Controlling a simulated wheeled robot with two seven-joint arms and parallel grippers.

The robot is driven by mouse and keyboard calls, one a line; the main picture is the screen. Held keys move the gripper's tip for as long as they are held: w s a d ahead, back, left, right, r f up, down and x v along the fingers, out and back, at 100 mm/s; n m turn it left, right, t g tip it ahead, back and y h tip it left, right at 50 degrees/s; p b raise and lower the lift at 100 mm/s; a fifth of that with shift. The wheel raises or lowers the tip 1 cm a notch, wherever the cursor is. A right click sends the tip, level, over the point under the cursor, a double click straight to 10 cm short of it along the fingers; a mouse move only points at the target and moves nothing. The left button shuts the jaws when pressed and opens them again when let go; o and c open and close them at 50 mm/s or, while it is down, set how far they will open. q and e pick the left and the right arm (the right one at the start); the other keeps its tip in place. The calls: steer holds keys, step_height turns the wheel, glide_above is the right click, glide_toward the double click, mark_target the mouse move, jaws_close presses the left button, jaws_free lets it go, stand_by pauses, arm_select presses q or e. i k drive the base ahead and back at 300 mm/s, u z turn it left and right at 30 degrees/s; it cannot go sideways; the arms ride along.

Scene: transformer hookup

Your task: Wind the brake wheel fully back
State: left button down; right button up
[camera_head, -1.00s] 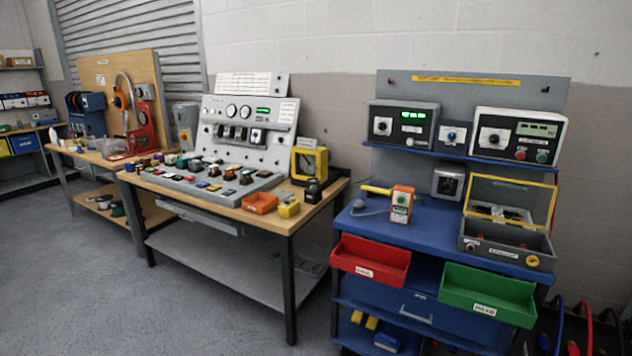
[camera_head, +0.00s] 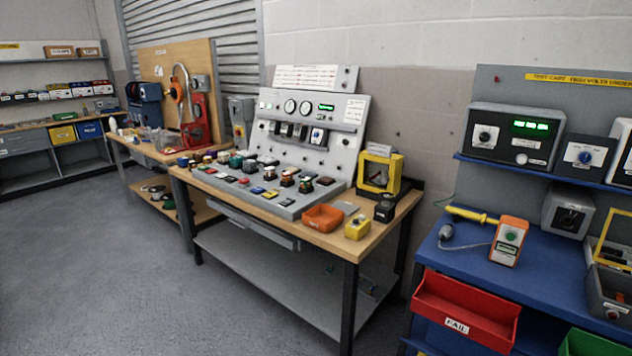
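No part clearly reads as the brake wheel at this distance. On the far bench, a round orange part (camera_head: 176,91) sits before an upright wooden board (camera_head: 203,62), beside a curved light-coloured tube. A red machine (camera_head: 196,122) stands just right of it, with a grey box on the board above it. A blue machine (camera_head: 146,103) stands at the left end of that bench. Which of these bears the brake wheel is too small to tell. Neither of my grippers is in view.
A wooden-topped bench (camera_head: 330,238) with a grey sloped control panel (camera_head: 345,110) stands in the middle. A blue test cart (camera_head: 455,265) with a red FAIL bin (camera_head: 465,310) is at the right. Shelves (camera_head: 30,160) line the far left. The grey floor (camera_head: 110,270) at left is clear.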

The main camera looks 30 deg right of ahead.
mark_target(386, 195)
steer(key=u, duration=0.35)
steer(key=i, duration=1.45)
steer(key=z, duration=0.3)
steer(key=i, duration=0.85)
steer(key=z, duration=1.45)
steer(key=i, duration=0.7)
steer(key=z, duration=0.7)
